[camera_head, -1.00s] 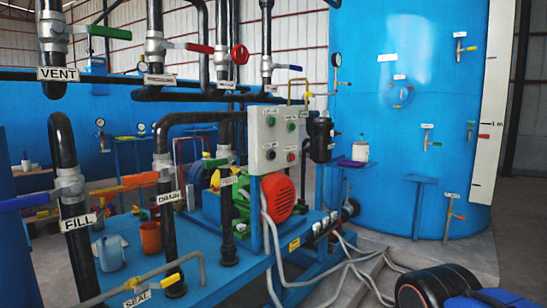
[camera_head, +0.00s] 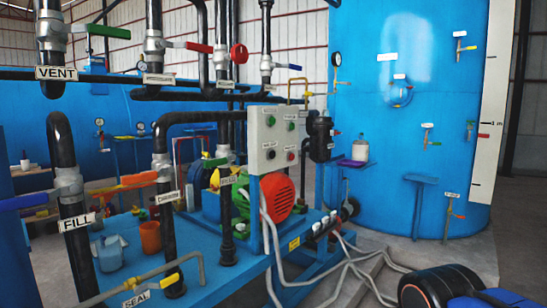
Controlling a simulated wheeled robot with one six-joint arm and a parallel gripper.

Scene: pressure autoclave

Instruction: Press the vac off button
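A light grey control box (camera_head: 279,138) stands on a blue post in the middle of the view. Its front carries green buttons (camera_head: 291,126) in the upper part, a dark knob or button (camera_head: 271,141) lower left and a red button (camera_head: 291,156) lower right. Small labels sit above them, too small to read, so I cannot tell which is the vac off button. My gripper is not in view. A black and blue rounded part at the bottom right looks like my arm, well apart from the box.
A red round motor cover (camera_head: 277,193) is below the box. Grey hoses (camera_head: 345,265) run over the floor before it. A big blue tank (camera_head: 410,100) stands right.

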